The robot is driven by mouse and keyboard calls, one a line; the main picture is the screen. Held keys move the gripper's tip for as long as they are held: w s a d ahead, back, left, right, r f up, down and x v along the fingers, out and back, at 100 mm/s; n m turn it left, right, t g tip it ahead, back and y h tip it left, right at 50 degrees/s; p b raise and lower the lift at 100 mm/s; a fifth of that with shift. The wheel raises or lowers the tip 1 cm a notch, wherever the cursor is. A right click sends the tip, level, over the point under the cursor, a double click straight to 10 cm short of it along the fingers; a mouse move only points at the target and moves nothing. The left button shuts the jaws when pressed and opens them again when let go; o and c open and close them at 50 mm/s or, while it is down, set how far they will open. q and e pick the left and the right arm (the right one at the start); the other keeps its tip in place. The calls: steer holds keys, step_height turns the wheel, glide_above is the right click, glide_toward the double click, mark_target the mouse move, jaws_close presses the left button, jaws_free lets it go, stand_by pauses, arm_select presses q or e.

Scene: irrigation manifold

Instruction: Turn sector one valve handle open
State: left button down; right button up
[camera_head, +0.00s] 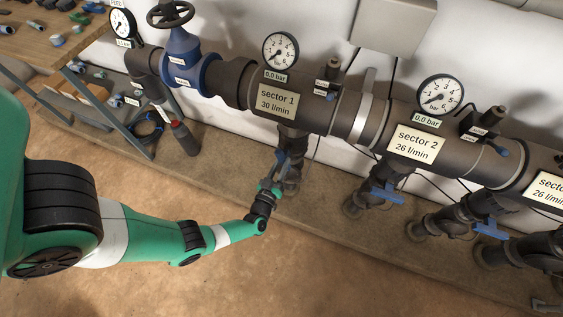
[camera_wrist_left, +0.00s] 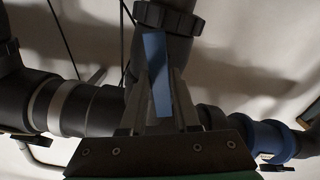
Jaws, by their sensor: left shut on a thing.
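The sector one valve handle (camera_head: 281,160) is a blue lever on the dark branch pipe under the "sector 1" label (camera_head: 278,95). My left gripper (camera_head: 274,180) reaches it from the lower left and is shut on it. In the left wrist view the blue handle (camera_wrist_left: 156,70) stands between the two fingers of the left gripper (camera_wrist_left: 161,98), pointing roughly along the pipe behind it. The fingers and wrist hide part of the handle and valve in the head view. The sector 1 gauge (camera_head: 280,51) carries a "0.0 bar" tag. My right gripper is out of view.
The sector 2 valve handle (camera_head: 387,194) and another blue handle (camera_head: 490,230) sit on branches to the right. A blue main valve (camera_head: 182,62) with a dark handwheel is upper left. A workbench (camera_head: 50,40) stands at left. Floor in front is clear.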

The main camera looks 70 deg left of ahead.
arm_select(q)
steer(key=shift+m, duration=1.9)
steer(key=c, duration=0.7)
jaws_free()
steer(key=shift+d+p, duration=0.1)
steer(key=shift+p, duration=0.2)
steer(key=shift+s+d, duration=0.2)
steer(key=shift+d, duration=0.1)
steer(key=shift+p+v, duration=1.3)
steer(key=shift+v, duration=4.1)
steer(key=shift+s+a, duration=0.1)
